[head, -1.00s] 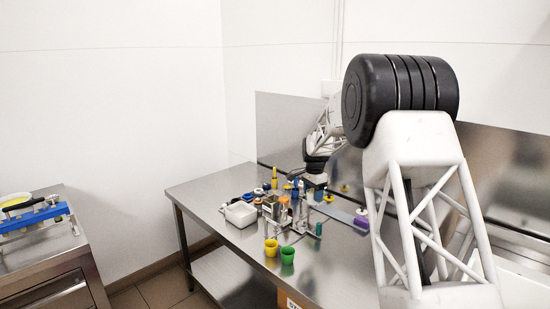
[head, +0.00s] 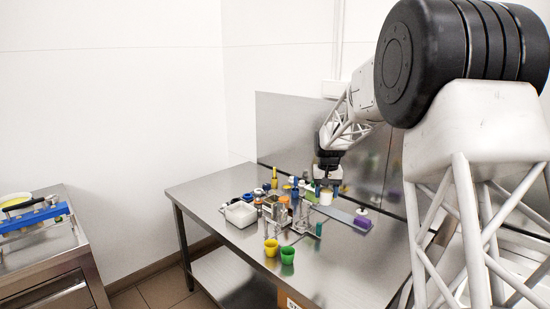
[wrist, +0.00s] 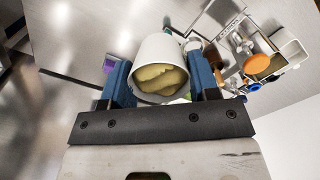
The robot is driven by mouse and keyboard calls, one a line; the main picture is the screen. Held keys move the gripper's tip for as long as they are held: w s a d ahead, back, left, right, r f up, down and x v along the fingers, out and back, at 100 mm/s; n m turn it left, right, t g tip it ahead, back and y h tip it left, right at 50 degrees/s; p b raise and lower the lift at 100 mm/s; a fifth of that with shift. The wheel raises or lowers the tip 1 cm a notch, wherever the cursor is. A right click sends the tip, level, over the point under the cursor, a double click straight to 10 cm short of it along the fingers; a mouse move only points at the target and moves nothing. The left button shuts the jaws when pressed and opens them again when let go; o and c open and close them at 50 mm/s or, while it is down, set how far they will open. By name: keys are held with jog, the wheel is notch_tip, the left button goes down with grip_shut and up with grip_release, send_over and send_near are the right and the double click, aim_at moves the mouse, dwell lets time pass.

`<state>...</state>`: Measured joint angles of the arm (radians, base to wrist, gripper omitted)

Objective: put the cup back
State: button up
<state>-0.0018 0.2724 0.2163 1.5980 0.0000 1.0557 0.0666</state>
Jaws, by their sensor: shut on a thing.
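My gripper (head: 327,188) is above the steel table toward its back right. In the wrist view its blue fingers (wrist: 162,82) are shut on a white cup (wrist: 158,52), one finger on each side. The cup holds a lumpy yellowish content. In the head view the white cup (head: 326,198) hangs below the gripper, small and partly hidden among other items. I cannot tell exactly how far above the table it is.
A yellow cup (head: 271,248) and a green cup (head: 288,255) stand at the table's front edge. A white bin (head: 240,214) is at left, a metal rack (head: 276,210) in the middle, a purple block (head: 362,223) at right. The table's front right is clear.

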jog(key=shift+s+d+r+n, duration=0.1)
jog(key=shift+s+r+n, duration=0.1)
jog(key=shift+s+n, duration=0.2)
dwell(0.8)
jog(key=shift+d, duration=0.15)
dwell(1.0)
